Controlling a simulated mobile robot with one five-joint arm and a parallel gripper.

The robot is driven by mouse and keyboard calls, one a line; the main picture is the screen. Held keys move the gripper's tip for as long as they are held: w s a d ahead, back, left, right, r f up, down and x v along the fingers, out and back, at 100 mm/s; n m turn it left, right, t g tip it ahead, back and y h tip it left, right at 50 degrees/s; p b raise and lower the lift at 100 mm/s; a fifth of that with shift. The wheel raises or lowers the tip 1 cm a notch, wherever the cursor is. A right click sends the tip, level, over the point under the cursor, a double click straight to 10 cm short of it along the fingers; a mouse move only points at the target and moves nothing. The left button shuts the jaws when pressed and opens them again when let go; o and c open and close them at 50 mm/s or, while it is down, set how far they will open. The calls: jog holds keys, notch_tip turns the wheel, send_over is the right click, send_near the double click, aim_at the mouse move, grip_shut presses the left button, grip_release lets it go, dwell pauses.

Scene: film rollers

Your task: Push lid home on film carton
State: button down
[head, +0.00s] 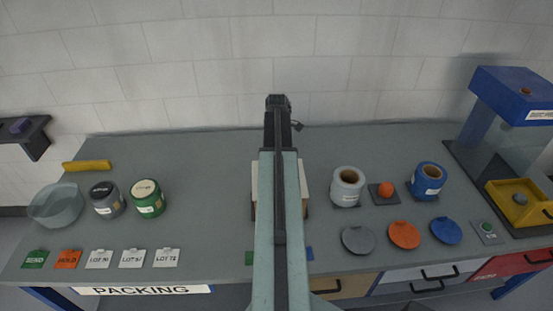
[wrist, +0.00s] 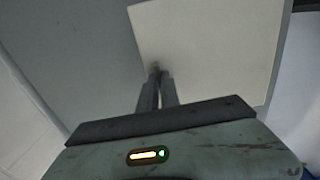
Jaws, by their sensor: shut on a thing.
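The film carton with its cream lid (head: 303,182) sits mid-bench in the head view, with brown showing at its lower right edge. My arm crosses in front and hides its middle, so I cannot tell how the lid sits. My gripper (head: 278,103) is at the far end of the arm. In the wrist view a broad cream panel, apparently the lid (wrist: 210,50), fills the upper middle. My gripper's narrow fingers (wrist: 155,72) are close together at its left edge, apparently shut on it; the contact is small and dark.
Two jars and a clear bowl (head: 56,204) stand at the left. A blue press (head: 510,95) is far right. The back left bench is mostly clear.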

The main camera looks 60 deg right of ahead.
jog(key=shift+f+b, duration=0.45)
dwell(0.6)
dwell(0.4)
jog(key=c, duration=0.9)
grip_release()
jog(key=shift+w, duration=0.1)
jog(key=shift+r, duration=0.15)
jog(key=shift+r+p, duration=3.45)
jog(key=shift+p, duration=0.15)
jog(key=shift+f, duration=0.1)
